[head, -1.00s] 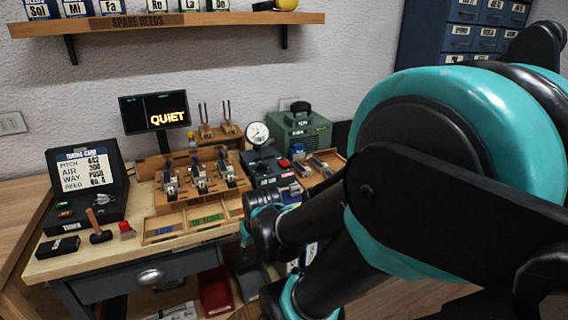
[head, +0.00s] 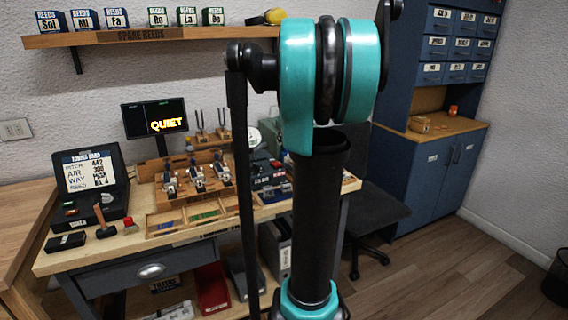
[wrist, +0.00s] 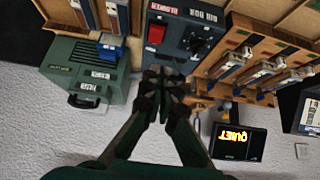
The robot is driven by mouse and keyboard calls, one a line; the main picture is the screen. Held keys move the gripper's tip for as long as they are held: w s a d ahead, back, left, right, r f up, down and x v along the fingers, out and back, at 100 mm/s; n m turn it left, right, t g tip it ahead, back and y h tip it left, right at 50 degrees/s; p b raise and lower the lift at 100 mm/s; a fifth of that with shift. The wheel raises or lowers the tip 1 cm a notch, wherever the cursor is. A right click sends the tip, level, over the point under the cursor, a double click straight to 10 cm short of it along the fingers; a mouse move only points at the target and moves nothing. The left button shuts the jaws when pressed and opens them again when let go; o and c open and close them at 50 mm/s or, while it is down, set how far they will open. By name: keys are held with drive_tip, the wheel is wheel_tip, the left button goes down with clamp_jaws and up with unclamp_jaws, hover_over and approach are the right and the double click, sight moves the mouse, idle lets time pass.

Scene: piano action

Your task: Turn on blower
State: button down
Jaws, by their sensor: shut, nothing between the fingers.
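In the wrist view, which shows the scene upside down, a dark box labelled AIR BOX (wrist: 185,50) carries a red switch (wrist: 156,34) beside a red BLOWER label (wrist: 165,8). A black knob (wrist: 195,43) sits on the same panel. My gripper (wrist: 163,78) is shut and empty, its fingertips appearing just below the switch in the picture. I cannot tell whether they touch the box. In the head view, the air box (head: 268,172) shows in part behind my arm, and my gripper is not visible there. The monitor (head: 155,118) reads QUIET.
A green box (wrist: 85,75) with a handle stands beside the air box. Wooden reed fixtures (head: 195,180) and a tuning card case (head: 92,185) are on the bench. A shelf (head: 150,37) hangs above. A dark chair (head: 375,205) and a blue cabinet (head: 430,180) are at right.

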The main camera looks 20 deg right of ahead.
drive_tip(key=shift+w+d+r, duration=0.15)
drive_tip(key=shift+d+r, duration=0.25)
drive_tip(key=shift+d, duration=0.3)
drive_tip(key=shift+f, duration=0.1)
hover_over(277, 163)
drive_tip(key=s, duration=0.3)
drive_tip(key=f, duration=0.7)
drive_tip(key=shift+w+f, duration=0.2)
drive_tip(key=shift+w, duration=0.05)
wheel_tip(277, 163, down, 3)
drive_tip(key=shift+f, duration=0.15)
drive_tip(key=shift+s+f, duration=0.15)
drive_tip(key=shift+f, duration=0.35)
